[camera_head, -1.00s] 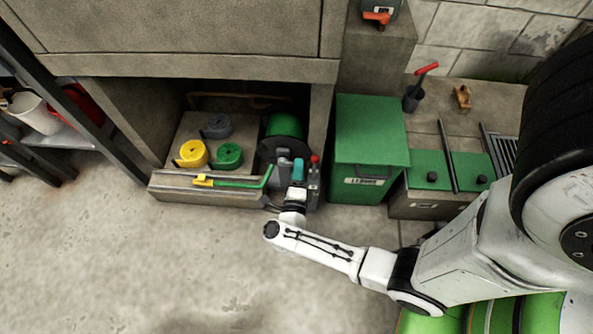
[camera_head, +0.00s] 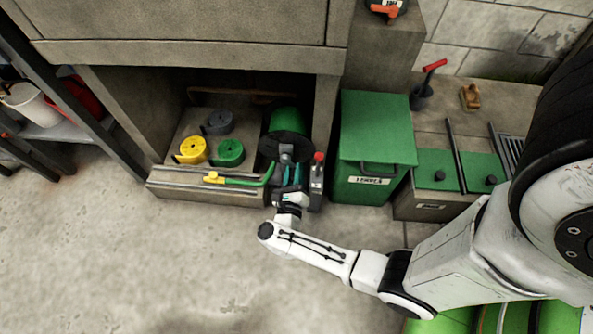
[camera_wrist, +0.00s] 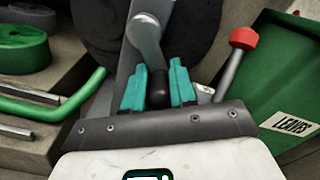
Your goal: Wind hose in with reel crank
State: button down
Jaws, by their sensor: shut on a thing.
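The hose reel has a green drum (camera_head: 290,121) and a dark round flange (camera_head: 284,147), inside the low opening. The flange also fills the upper middle of the wrist view (camera_wrist: 97,30). A grey crank arm (camera_wrist: 145,38) crosses it and ends in a dark crank handle (camera_wrist: 158,88). My gripper (camera_wrist: 156,88) has teal fingers on both sides of the handle and is shut on it. In the head view my gripper (camera_head: 291,178) is in front of the reel. The green hose (camera_head: 248,183) runs left to its yellow nozzle (camera_head: 214,178) along the ledge.
A red-knobbed lever (camera_wrist: 240,40) stands just right of my gripper. A green bin (camera_head: 374,150) marked LEAVES is farther right. Yellow (camera_head: 192,150), green (camera_head: 229,153) and grey (camera_head: 217,123) coils lie left of the reel. The floor (camera_head: 140,260) in front is clear.

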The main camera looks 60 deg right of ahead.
jog(key=shift+w+m, duration=0.2)
jog(key=shift+m, duration=0.3)
jog(key=shift+a, duration=0.1)
jog(key=c, duration=0.9)
grip_release()
jog(key=shift+f, duration=0.1)
jog(key=p+v, duration=0.1)
jog(key=v, duration=0.9)
jog(key=shift+s+a, duration=0.2)
jog(key=shift+a, duration=0.15)
